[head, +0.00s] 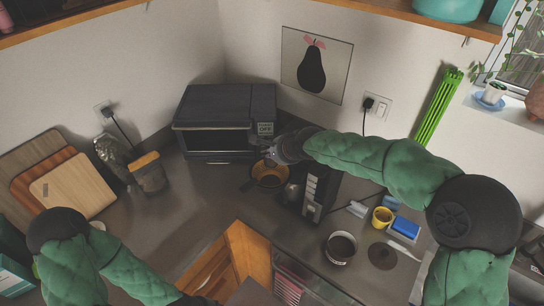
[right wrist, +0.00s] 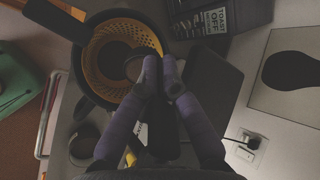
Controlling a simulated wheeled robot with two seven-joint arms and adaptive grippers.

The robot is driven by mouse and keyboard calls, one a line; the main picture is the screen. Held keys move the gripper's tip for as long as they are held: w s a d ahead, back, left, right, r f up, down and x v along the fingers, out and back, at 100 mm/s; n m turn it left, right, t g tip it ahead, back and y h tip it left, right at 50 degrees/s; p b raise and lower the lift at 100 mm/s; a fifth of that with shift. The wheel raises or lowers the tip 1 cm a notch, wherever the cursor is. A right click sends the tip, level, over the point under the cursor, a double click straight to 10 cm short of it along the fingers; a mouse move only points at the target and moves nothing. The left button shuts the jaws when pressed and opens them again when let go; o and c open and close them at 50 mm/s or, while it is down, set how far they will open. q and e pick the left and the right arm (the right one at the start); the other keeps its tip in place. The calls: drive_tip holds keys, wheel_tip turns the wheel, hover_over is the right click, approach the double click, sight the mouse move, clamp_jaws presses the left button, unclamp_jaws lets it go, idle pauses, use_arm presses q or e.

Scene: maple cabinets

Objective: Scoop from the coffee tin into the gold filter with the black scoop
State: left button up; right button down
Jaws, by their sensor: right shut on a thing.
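The gold filter (head: 268,181) sits on the counter in front of the toaster oven. In the right wrist view it is a gold mesh basket (right wrist: 98,52) inside a black round holder. My right gripper (head: 271,155) is above it, its fingertips (right wrist: 161,62) together at the basket's edge. The black scoop (right wrist: 133,68) is held in them; its small round bowl shows over the basket, its contents too dark to read. The coffee tin (head: 341,247) stands open at the lower right with dark contents. My left arm runs to the bottom edge; its gripper is out of frame.
The black toaster oven (head: 212,135) stands behind the filter. A dark appliance (head: 318,190) stands to its right, under my right forearm. A yellow cup (head: 382,216), blue sponge (head: 405,227) and dark disc (head: 382,256) are at the right. Cutting boards (head: 72,187) lean left.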

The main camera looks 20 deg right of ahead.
use_arm(q)
wheel_tip(320, 180, down, 19)
drive_tip(key=b, duration=1.9)
drive_tip(key=shift+f, duration=0.2)
use_arm(e)
drive_tip(key=shift+s+d+f+t+y, duration=0.15)
drive_tip(key=shift+s+t, duration=0.15)
drive_tip(key=shift+t, duration=0.3)
drive_tip(key=shift+s+d+f+t+y, duration=0.1)
drive_tip(key=shift+s+t+y, duration=0.15)
drive_tip(key=shift+t, duration=0.35)
drive_tip(key=shift+s+d+f+t+y, duration=0.1)
drive_tip(key=shift+s+t, duration=0.2)
drive_tip(key=shift+t, duration=0.3)
use_arm(q)
drive_tip(key=shift+r, duration=0.1)
